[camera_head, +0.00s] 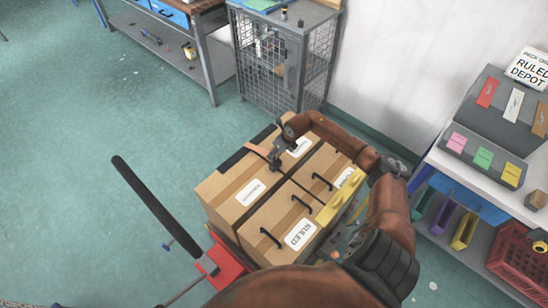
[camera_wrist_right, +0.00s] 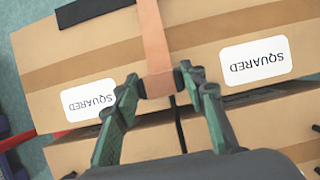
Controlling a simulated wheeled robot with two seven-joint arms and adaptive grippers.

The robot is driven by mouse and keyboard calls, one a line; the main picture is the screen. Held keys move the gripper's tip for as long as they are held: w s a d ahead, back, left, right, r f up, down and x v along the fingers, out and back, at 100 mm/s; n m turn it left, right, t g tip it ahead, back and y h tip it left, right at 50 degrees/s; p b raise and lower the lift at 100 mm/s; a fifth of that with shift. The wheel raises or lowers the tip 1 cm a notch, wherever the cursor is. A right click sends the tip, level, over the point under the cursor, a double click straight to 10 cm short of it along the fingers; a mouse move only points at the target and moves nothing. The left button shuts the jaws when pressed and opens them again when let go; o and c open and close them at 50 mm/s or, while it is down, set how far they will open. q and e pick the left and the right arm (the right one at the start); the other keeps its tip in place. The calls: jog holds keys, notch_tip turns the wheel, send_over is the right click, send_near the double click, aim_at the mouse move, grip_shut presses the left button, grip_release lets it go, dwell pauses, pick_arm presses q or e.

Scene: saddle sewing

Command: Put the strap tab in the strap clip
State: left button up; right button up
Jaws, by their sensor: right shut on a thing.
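The strap tab (camera_wrist_right: 160,84) is the dark reddish-brown end of an orange-tan strap (camera_wrist_right: 153,35), which runs over a cardboard box labelled SQUARED. My right gripper (camera_wrist_right: 161,81) is shut on the tab, one finger on each side, just above the box's near edge. In the head view the right gripper (camera_head: 275,160) is over the boxes, at the end of the strap (camera_head: 257,149). A thin dark band shows just below the tab in the wrist view. I cannot make out the strap clip. My left gripper is not in view.
A wire cage cabinet (camera_head: 263,65) stands behind; a shelf (camera_head: 470,184) is at right. Floor at left is clear.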

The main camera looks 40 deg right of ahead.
jog(key=f+b, duration=0.2)
jog(key=f, duration=0.2)
jog(key=shift+w+f, duration=0.15)
jog(key=shift+w, duration=0.05)
jog(key=shift+d, duration=0.1)
jog(key=shift+c, duration=0.6)
jog(key=shift+r, duration=0.25)
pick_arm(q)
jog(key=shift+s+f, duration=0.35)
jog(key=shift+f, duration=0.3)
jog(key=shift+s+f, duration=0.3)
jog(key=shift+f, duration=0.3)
pick_arm(e)
jog(key=shift+f, duration=0.1)
jog(key=o, duration=1.3)
jog(key=shift+r, duration=0.25)
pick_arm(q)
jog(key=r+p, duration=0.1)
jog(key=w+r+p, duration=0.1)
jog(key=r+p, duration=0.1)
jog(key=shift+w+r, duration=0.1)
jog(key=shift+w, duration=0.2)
pick_arm(e)
jog(key=v, duration=1.1)
jog(key=shift+s+r, duration=0.15)
jog(key=shift+r, duration=0.15)
